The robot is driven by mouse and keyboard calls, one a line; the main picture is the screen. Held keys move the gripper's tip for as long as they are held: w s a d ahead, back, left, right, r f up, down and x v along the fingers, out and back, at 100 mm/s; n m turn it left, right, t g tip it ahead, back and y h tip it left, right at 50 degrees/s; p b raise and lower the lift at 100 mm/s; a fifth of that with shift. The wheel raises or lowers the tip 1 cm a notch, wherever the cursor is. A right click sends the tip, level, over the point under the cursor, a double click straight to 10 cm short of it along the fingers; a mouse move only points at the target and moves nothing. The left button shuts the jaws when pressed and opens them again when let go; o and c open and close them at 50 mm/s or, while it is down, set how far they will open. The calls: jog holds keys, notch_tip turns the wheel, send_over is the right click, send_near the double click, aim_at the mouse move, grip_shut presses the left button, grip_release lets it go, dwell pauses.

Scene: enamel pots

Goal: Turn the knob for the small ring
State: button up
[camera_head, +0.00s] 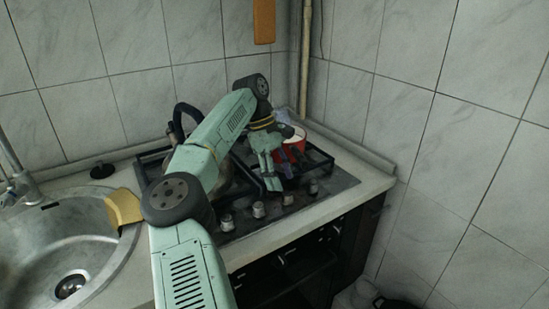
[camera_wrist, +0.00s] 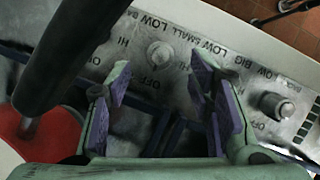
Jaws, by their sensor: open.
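The cooktop's control panel (camera_wrist: 185,55) shows in the wrist view with printed labels, among them SMALL, BIG, OFF, HI and LOW. A round metal knob (camera_wrist: 158,55) stands near the SMALL label, ahead of the gap between my fingertips. Another knob (camera_wrist: 277,105) stands to the right, outside my right finger. My gripper (camera_wrist: 160,80) is open with purple finger pads, and nothing is seen between them. In the head view my gripper (camera_head: 279,180) hangs over the front of the cooktop, behind the knob row (camera_head: 258,209). Whether a finger touches a knob cannot be told.
A red pot (camera_head: 299,141) with a pale inside stands on the cooktop beside my gripper; its red side (camera_wrist: 45,145) and a dark handle fill the wrist view's left. Tiled walls stand behind and right.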

jog(key=v, duration=0.7)
jog(key=shift+r, duration=0.15)
